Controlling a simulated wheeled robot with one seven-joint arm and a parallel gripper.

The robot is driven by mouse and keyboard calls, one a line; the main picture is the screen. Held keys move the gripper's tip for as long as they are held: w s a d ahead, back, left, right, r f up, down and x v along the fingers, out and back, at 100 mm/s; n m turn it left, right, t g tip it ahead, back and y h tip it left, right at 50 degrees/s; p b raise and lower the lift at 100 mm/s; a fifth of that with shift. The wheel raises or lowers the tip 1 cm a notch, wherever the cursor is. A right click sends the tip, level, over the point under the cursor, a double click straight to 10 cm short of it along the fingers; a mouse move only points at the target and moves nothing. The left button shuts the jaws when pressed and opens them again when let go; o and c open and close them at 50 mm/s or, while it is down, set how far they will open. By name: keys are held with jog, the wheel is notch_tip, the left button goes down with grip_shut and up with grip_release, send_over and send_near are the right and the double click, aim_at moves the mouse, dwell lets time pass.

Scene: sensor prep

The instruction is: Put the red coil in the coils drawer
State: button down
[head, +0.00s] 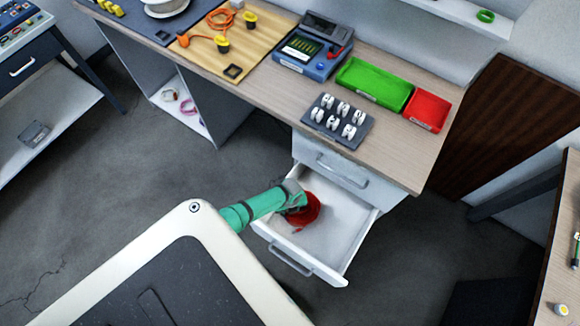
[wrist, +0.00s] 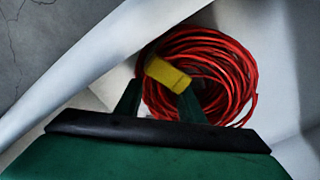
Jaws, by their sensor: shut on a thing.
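The red coil (head: 305,212) is inside the open lower drawer (head: 336,240) of the desk, toward its back left. The coil (wrist: 222,65) also shows large in the wrist view, a loop of red cable with a yellow tag (wrist: 168,74) on its near side. My gripper (head: 294,202) reaches into the drawer over the left wall. In the wrist view my gripper (wrist: 160,95) has its two fingers at the near edge of the coil, shut on it at the yellow tag. I cannot tell whether the coil rests on the drawer floor.
The drawer above (head: 338,170) is closed. The desk top (head: 262,90) holds a green tray (head: 373,85), a red tray (head: 427,110), a dark block with white pieces (head: 339,121) and a blue device (head: 313,50). Free drawer floor lies right of the coil.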

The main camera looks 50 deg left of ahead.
jog(key=shift+f, duration=0.1)
jog(key=c, duration=1.2)
grip_release()
jog(key=shift+w, duration=0.1)
jog(key=shift+o, duration=0.2)
notch_tip(320, 180, up, 11)
jog(key=shift+w+f, duration=0.1)
jog(key=shift+r, duration=0.7)
jog(key=shift+d, duration=0.1)
